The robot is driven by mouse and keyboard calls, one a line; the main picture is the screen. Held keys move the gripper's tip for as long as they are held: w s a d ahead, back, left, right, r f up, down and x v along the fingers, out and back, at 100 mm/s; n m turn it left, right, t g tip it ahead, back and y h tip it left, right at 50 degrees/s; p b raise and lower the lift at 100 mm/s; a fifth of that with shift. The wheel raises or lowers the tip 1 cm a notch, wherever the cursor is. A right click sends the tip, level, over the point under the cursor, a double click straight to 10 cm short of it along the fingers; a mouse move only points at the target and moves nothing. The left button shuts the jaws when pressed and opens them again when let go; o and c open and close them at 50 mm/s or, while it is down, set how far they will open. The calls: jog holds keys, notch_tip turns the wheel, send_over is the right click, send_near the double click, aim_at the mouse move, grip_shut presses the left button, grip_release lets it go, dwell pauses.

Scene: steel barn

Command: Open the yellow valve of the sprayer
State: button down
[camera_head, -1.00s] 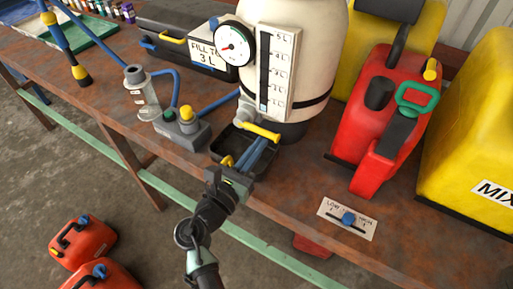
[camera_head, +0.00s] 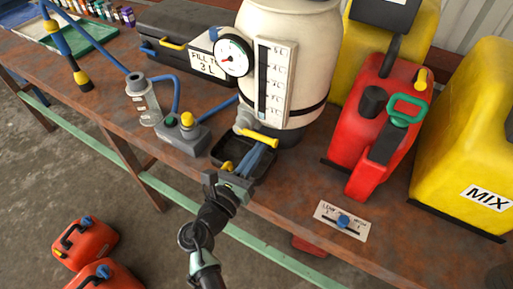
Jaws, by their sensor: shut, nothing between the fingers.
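The sprayer is a cream tank (camera_head: 289,52) standing on the rusty bench, with a round gauge and a marked level scale on its front. The yellow valve handle (camera_head: 260,138) sits low on the tank's front, beside a pale grey fitting (camera_head: 245,118). It lies nearly level, sloping slightly down to the right, above a black tray. My gripper (camera_head: 234,184) is shut and empty at the bench's front edge, below and in front of the tray, apart from the valve handle.
A red can (camera_head: 374,125) and a yellow MIX container (camera_head: 465,135) stand right. A card with a blue knob (camera_head: 343,221) lies near the front edge.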

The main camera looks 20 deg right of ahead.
aim_at(254, 135)
jog(key=r+n+p, duration=0.1)
jog(key=n+p, duration=0.1)
jog(key=p, duration=0.2)
jog(key=r+n+p, duration=0.2)
jog(key=n+p, duration=0.1)
jog(key=p, duration=0.1)
jog(key=r+n+p, duration=0.2)
jog(key=n+p, duration=0.1)
jog(key=p, duration=0.1)
jog(key=shift+w+a+r+y, duration=0.2)
jog(key=shift+w+r+y, duration=0.05)
jog(key=shift+y, duration=0.05)
jog(key=n+p, duration=0.2)
jog(key=r+n+p, duration=0.1)
jog(key=shift+w+a+t, duration=0.3)
jog(key=shift+w, duration=0.1)
jog(key=shift+w+a+r+n+p, duration=0.65)
jog(key=shift+w+a+n+p, duration=0.15)
jog(key=shift+w+p, duration=0.15)
jog(key=shift+w+a, duration=0.1)
jog(key=shift+w, duration=0.05)
